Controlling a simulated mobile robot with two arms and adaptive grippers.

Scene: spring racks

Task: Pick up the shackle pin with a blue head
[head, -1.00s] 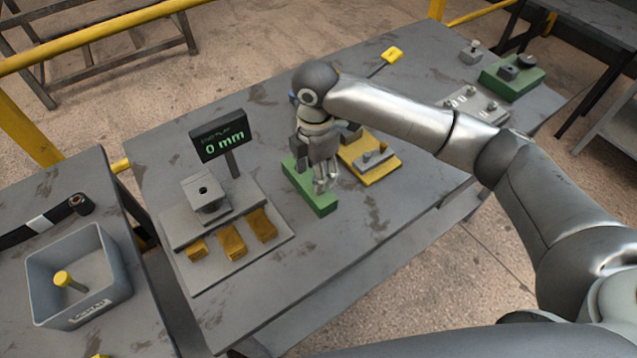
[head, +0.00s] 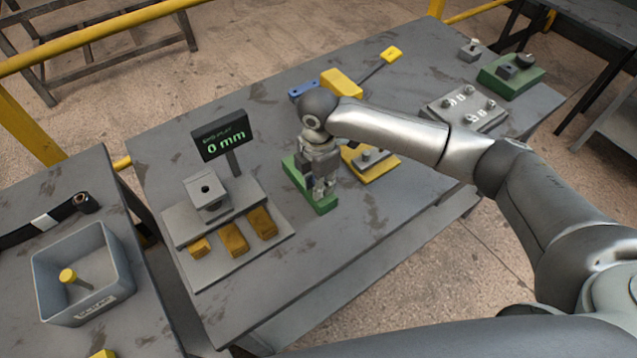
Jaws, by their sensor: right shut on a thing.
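My right gripper (head: 323,186) points down at the green block (head: 297,178) on the middle table. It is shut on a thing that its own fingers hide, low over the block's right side. I see no blue pin head in the head view, so I cannot tell what is held from its colour. A pin with a yellow head (head: 68,276) leans in the grey bin (head: 110,255) at the left. My left gripper is not in view.
A yellow fixture (head: 388,170) stands close right of the gripper. A blue block (head: 302,91) and yellow block (head: 342,83) lie behind. The display (head: 220,137) and grey stand (head: 208,195) are left. A grey plate (head: 478,112) lies right. The table's front is clear.

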